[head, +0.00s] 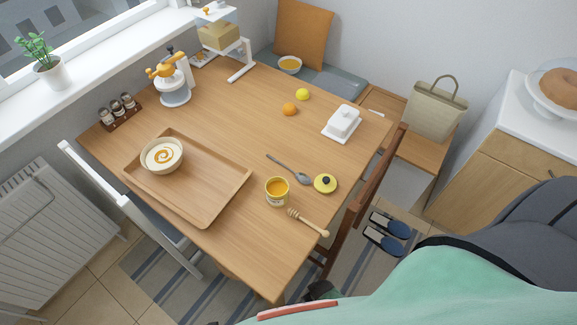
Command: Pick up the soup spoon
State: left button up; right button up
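The soup spoon (302,178) lies on the wooden table (235,110), right of the tray. It is metal with a dark handle. Its bowl end points toward the yellow-and-black lid (325,183), and its handle runs up and left over bare wood. A yellow jar (277,191) stands just below it in the picture, apart from it. The whole spoon is visible and nothing covers it. I can make out neither of my grippers in the head view.
A wooden tray (217,183) holds a soup bowl (162,155). A honey dipper (308,223), an orange (289,109), a lemon (303,94) and a butter dish (342,122) are around the spoon. A chair back (366,195) lines the right edge. A large green-and-grey shape fills the lower right.

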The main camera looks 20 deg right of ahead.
aim_at(304, 178)
jog(key=z, duration=0.7)
jog(key=k, duration=0.05)
